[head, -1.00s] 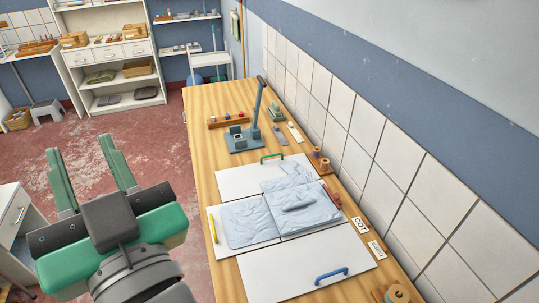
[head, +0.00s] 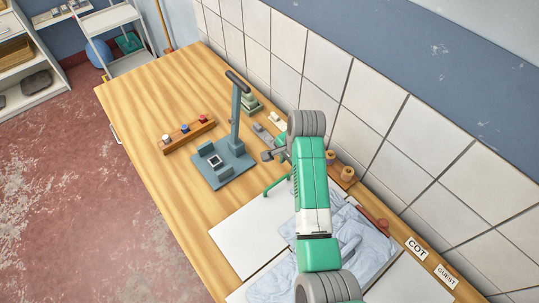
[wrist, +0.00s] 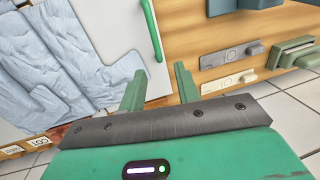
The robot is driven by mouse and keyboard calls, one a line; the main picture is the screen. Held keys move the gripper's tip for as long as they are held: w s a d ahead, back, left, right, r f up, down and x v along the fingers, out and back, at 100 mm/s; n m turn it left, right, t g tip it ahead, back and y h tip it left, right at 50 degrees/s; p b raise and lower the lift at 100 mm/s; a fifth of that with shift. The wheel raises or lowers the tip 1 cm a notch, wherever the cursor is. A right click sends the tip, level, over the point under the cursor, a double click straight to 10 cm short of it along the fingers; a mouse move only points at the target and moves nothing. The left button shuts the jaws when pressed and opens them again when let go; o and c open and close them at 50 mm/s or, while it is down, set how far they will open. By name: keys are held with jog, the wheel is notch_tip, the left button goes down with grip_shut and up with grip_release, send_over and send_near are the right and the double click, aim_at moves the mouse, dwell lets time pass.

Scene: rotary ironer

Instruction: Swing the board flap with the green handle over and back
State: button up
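The green handle (head: 277,186) stands at the far edge of a white board flap (head: 240,232), which lies flat on the table. In the wrist view the green handle (wrist: 151,28) is a bar on the white flap (wrist: 112,28). My gripper (wrist: 160,70) is open and empty, its two green fingers apart, with the handle's near end just beyond and between the fingertips in the picture. Whether they touch cannot be told. A crumpled pale blue cloth (wrist: 45,60) lies beside the handle. In the head view my arm covers part of the cloth (head: 350,235) and the flap.
A grey stand with a tall post (head: 222,165) and a wooden rack (head: 188,135) stand beyond the flap. Wooden spools (head: 345,172), a grey plate (wrist: 232,55) and COT and GUEST labels (head: 416,248) lie along the tiled wall. The table's left side is clear.

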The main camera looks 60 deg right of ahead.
aim_at(284, 177)
jog(key=f, duration=0.5)
jog(key=w+f, duration=0.1)
jog(key=f, duration=0.1)
jog(key=shift+d+f, duration=0.15)
jog(key=shift+f, duration=0.15)
grip_shut()
